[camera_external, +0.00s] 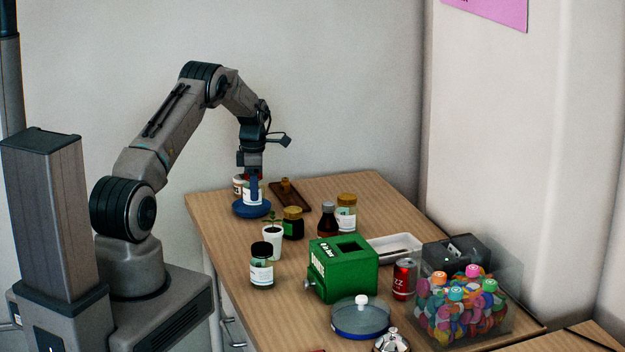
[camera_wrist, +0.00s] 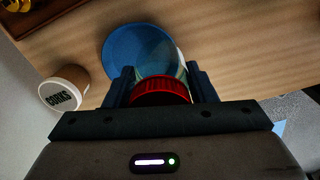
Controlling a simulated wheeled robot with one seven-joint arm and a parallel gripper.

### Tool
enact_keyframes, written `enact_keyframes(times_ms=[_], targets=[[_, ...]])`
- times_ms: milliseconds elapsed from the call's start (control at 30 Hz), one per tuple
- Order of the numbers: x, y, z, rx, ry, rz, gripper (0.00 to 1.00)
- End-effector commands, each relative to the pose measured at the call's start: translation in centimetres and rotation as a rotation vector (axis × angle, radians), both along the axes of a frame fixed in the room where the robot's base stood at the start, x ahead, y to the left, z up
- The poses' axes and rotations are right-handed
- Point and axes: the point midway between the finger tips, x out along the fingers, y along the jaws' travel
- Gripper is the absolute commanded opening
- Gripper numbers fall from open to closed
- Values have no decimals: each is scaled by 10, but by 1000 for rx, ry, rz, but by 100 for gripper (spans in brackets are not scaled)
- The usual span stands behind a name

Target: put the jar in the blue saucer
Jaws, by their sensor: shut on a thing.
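My gripper (camera_external: 250,182) is shut on a jar (camera_external: 252,196) with a red lid and a pale label, held upright by its top. In the wrist view the red lid (camera_wrist: 160,91) sits between the two fingers (camera_wrist: 160,88). The blue saucer (camera_external: 240,211) is on the table right under the jar. In the wrist view the blue saucer (camera_wrist: 130,45) spreads out behind the lid, and the jar hides part of it. The jar's bottom appears over the saucer; I cannot tell whether it touches.
A potted plant (camera_external: 272,240), several jars, a green box (camera_external: 343,272) and a candy container (camera_external: 462,308) stand nearer the camera.

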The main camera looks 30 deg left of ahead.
Motion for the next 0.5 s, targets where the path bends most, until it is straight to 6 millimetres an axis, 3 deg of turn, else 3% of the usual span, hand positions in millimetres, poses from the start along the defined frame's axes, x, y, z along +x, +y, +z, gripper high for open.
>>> enact_keyframes(times_ms=[433, 467, 500], targets=[[0, -1, -11, 0, 0, -1, 24], [0, 0, -9, 0, 0, -1, 59], [0, -1, -9, 0, 0, -1, 70]])
